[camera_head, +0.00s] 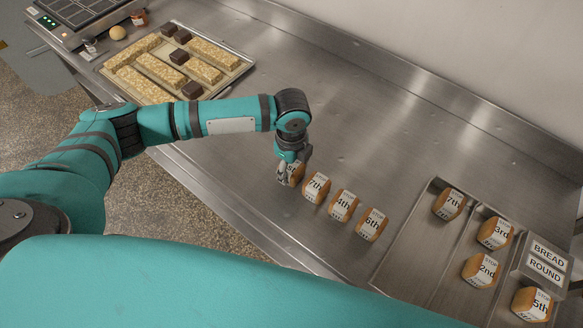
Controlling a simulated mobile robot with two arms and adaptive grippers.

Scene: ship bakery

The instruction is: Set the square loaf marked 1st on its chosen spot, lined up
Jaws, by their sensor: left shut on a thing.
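My left gripper (291,164) points down and is shut on a small brown loaf (297,178) at the left end of a row on the steel counter. Its white label is mostly hidden by the gripper, so I cannot read its mark. Beside it stand loaves that read 7th (316,187), 4th (343,205) and 6th (371,225). A steel tray (410,240) at the right holds loaves marked 3rd (495,233), 2nd (481,270) and 5th (532,304), and one at its far end (449,204) whose mark looks like 7th. My right gripper is out of view.
A sign block (545,262) reading BREAD ROUND stands at the tray's right edge. A baking tray (245,62) with oat bars and dark cubes lies at the back left. The middle of the counter is clear. A wall runs behind it.

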